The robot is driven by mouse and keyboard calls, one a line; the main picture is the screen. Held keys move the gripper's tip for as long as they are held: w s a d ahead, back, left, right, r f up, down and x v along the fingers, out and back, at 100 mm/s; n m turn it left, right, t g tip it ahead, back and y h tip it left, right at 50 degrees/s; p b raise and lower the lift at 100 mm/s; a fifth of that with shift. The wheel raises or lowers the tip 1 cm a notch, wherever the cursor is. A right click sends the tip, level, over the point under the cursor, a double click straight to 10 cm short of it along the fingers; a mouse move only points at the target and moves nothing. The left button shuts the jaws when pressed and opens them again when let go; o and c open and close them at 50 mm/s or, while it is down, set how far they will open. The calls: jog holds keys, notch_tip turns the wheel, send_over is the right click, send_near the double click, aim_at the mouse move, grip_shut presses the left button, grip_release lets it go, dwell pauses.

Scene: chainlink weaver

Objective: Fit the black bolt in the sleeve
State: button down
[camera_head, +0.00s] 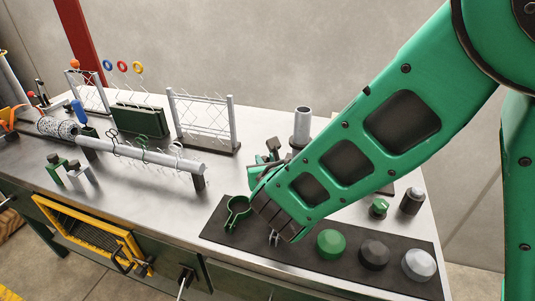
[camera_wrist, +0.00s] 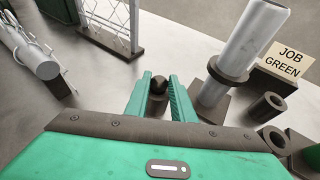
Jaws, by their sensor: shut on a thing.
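My gripper (camera_wrist: 158,98) is shut on a dark piece with a rounded top, which looks like the black bolt (camera_wrist: 158,86). In the head view my arm hides most of my gripper and the bolt. To the right in the wrist view a grey upright tube (camera_wrist: 248,45) with a dark collar stands on a dark base, apart from my fingers. The tube also shows in the head view (camera_head: 302,122). Two short dark hollow cylinders (camera_wrist: 268,106) (camera_wrist: 274,138) are at the right of the wrist view. I cannot tell which of these is the sleeve.
A "JOB GREEN" sign (camera_wrist: 285,61) is behind the tube. A wire mesh frame (camera_head: 203,118) and a grey rail with hooks (camera_head: 145,155) are to the left. A dark mat (camera_head: 290,258) in front holds a green clamp (camera_head: 236,213) and green, black and grey knobs.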

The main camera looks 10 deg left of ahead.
jog(key=shift+f, duration=0.25)
jog(key=c, duration=1.4)
grip_release()
jog(key=shift+c, duration=0.2)
jog(key=v, duration=1)
jog(key=shift+s, duration=0.3)
jog(key=shift+d+r, duration=0.1)
jog(key=shift+d, duration=0.05)
